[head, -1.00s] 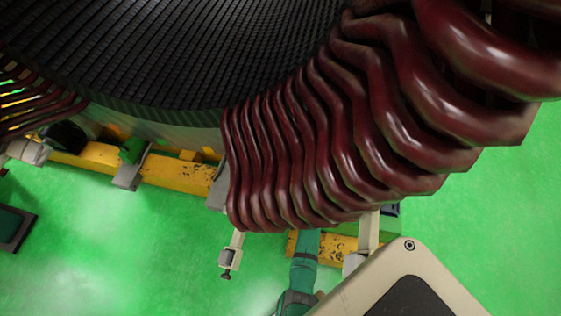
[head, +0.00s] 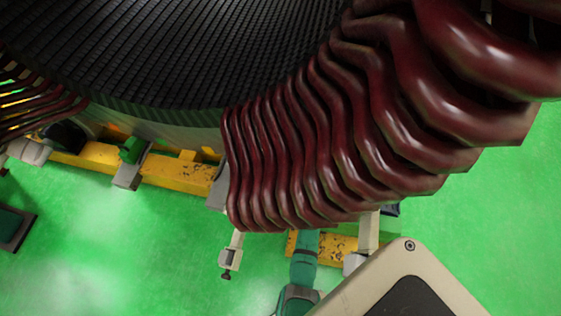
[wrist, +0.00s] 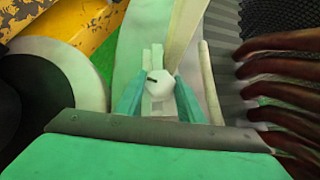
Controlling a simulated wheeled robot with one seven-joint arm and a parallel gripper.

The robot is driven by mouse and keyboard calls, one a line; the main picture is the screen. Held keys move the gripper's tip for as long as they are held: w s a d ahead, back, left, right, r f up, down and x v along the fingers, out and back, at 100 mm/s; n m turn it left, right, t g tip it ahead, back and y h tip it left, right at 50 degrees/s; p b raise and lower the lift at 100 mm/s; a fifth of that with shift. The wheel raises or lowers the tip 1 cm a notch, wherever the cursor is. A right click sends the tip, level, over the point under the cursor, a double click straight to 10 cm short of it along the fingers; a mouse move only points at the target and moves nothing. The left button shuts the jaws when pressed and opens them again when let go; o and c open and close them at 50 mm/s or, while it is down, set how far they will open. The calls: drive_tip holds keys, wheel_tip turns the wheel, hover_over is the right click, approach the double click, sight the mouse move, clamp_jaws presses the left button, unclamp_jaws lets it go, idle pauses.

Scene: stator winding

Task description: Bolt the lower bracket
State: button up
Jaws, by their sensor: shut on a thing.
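In the wrist view, my gripper (wrist: 158,98) has its two teal fingers on either side of a pale, roughly hexagonal bolt head (wrist: 158,80) with a small dark mark, and is shut on it. Behind the bolt head is a pale, slotted bracket-like piece (wrist: 153,56), against a light green stator surface. I cannot tell whether the bolt is seated in it. In the head view, my teal arm runs up under the coils, which hide the gripper. A cream bracket (head: 234,248) with a dark bolt at its lower end hangs below the coils.
Dark red coils (head: 310,150) crowd around the arm and also show at right in the wrist view (wrist: 280,90). A yellow frame (head: 175,172) runs beneath the stator.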

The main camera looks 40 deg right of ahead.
drive_tip(key=shift+f+m+t, duration=0.1)
drive_tip(key=shift+m+t, duration=1.5)
drive_tip(key=shift+t, duration=0.3)
drive_tip(key=shift+m, duration=0.3)
drive_tip(key=shift+y, duration=0.3)
drive_tip(key=o, duration=1.1)
drive_tip(key=shift+c, duration=0.2)
drive_tip(key=shift+s, duration=0.15)
drive_tip(key=s, duration=1)
drive_tip(key=shift+s+a+f, duration=0.3)
drive_tip(key=shift+a+f, duration=0.05)
drive_tip(key=shift+a, duration=0.1)
